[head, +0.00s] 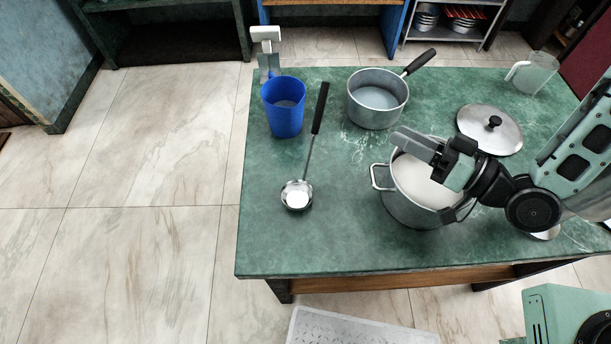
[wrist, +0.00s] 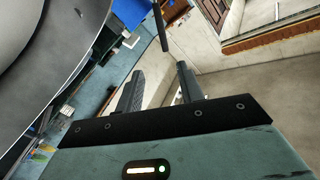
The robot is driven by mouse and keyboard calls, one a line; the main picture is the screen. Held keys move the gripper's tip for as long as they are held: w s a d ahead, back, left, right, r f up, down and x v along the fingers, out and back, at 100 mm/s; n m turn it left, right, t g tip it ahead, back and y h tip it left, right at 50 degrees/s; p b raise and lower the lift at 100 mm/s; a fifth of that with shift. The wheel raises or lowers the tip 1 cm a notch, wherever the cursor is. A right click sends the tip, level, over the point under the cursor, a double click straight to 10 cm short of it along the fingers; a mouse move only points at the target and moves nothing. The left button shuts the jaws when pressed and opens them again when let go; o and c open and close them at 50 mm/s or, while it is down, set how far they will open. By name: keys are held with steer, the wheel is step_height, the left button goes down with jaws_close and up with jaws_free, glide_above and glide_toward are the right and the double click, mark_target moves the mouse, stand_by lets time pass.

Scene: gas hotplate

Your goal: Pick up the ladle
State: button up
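The ladle (head: 297,194) lies on the green table in the head view, left of the big pot. Its steel bowl is toward the front and its black handle points to the back, right of the blue mug. My gripper (head: 408,142) is above the big pot (head: 392,200), right of the ladle and apart from it. In the wrist view my gripper (wrist: 160,88) has its two fingers spread with nothing held between them. A dark rod beyond the fingers may be the ladle's handle; I cannot tell surely.
A blue mug (head: 284,112), a saucepan (head: 377,98), a lid (head: 489,130) and a clear jug (head: 533,73) stand on the green table (head: 330,250). The table is clear in front of the ladle.

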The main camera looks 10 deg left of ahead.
glide_toward(322, 99)
steer(key=w+a, duration=0.3)
steer(key=a, duration=0.1)
steer(key=shift+s+f+p+x, duration=0.15)
steer(key=shift+p+x, duration=0.4)
steer(key=shift+x, duration=0.8)
steer(key=shift+s+f+p+x, duration=0.15)
steer(key=shift+p+x, duration=0.4)
steer(key=shift+x, duration=0.8)
steer(key=shift+a, duration=0.1)
jaws_close()
